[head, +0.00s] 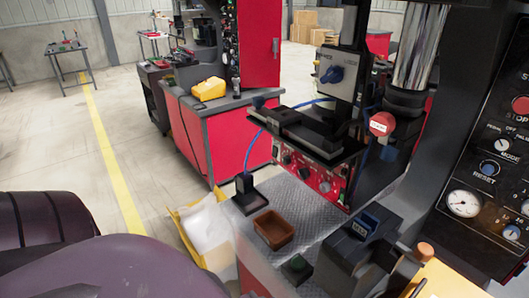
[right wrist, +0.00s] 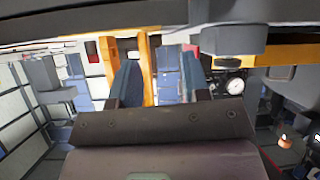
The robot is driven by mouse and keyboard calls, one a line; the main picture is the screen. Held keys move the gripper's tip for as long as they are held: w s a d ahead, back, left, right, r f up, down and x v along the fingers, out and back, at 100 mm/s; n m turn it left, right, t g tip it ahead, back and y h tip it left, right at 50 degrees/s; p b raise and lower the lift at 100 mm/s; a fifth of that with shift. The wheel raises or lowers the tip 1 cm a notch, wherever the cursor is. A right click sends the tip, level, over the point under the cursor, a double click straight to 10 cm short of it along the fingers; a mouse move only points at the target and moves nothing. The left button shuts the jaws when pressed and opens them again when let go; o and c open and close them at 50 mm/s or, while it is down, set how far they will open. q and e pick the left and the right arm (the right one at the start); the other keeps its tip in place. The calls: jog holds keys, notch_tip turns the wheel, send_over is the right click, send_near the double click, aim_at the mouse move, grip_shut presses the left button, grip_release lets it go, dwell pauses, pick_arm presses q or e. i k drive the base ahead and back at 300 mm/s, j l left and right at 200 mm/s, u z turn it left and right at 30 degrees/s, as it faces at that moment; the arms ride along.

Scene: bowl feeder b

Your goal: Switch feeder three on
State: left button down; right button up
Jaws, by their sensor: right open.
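I cannot tell which control belongs to feeder three; no label with that name is readable. A grey box with a blue rotary knob (head: 331,75) is on the machine in the upper middle of the head view. A red panel (head: 309,174) with several small knobs and buttons sits below a black platform. My right gripper (right wrist: 165,85) shows in the right wrist view with its two dark fingers apart and nothing between them. I cannot make it out surely in the head view. My left gripper is not in view.
A control panel (head: 497,151) with gauges, mode and reset controls stands at the right. A red cabinet (head: 228,135) stands behind. Open floor with a yellow line lies left.

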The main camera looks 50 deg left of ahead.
aim_at(274, 153)
jog(key=j, duration=0.65)
jog(key=i+j, duration=0.1)
jog(key=j, duration=0.55)
